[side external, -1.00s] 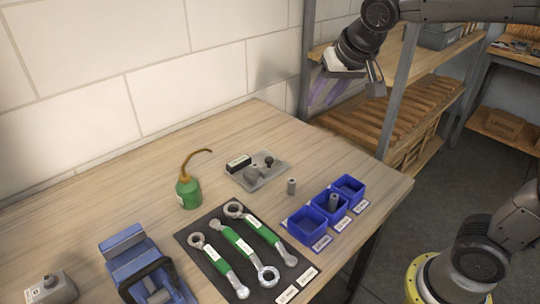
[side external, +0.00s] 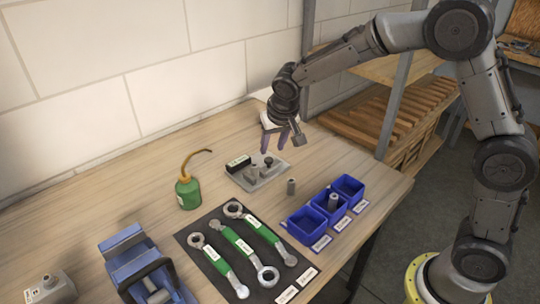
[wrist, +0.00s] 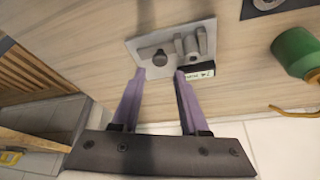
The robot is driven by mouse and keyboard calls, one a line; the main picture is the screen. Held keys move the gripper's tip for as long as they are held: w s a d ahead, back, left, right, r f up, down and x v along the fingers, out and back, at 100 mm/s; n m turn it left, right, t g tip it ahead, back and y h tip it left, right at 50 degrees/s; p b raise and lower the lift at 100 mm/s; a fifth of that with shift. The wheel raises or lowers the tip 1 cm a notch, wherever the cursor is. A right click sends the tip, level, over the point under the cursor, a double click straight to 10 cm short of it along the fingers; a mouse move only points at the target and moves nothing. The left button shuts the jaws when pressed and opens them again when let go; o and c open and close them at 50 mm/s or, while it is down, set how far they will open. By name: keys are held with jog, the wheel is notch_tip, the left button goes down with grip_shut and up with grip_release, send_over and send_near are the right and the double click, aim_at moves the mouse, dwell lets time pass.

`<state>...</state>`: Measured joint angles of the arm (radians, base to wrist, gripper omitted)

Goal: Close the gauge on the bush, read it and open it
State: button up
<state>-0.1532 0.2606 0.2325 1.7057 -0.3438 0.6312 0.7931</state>
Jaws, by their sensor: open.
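The gauge (side external: 254,172) is a small fixture on a light grey plate with a black display box and a dark knob, on the bench near the wall. It also shows in the wrist view (wrist: 190,45), where its display is too small to read. Another grey bush (side external: 333,201) stands in the middle blue bin. My gripper (side external: 274,148) is open and empty, with purple fingers pointing down above the gauge. In the wrist view its fingertips (wrist: 160,75) are apart near the plate's edge.
Blue bins (side external: 305,226) with labels line the bench's right edge. A green oil can (side external: 187,192) stands left of the gauge. Wrenches lie on a black mat (side external: 195,262) in front, beside a blue vise (side external: 140,265). The wall is close behind.

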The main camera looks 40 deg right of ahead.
aim_at(269, 159)
jog(key=shift+x, duration=2.7)
jog(key=shift+w, duration=0.1)
jog(key=shift+c, duration=0.3)
grip_shut()
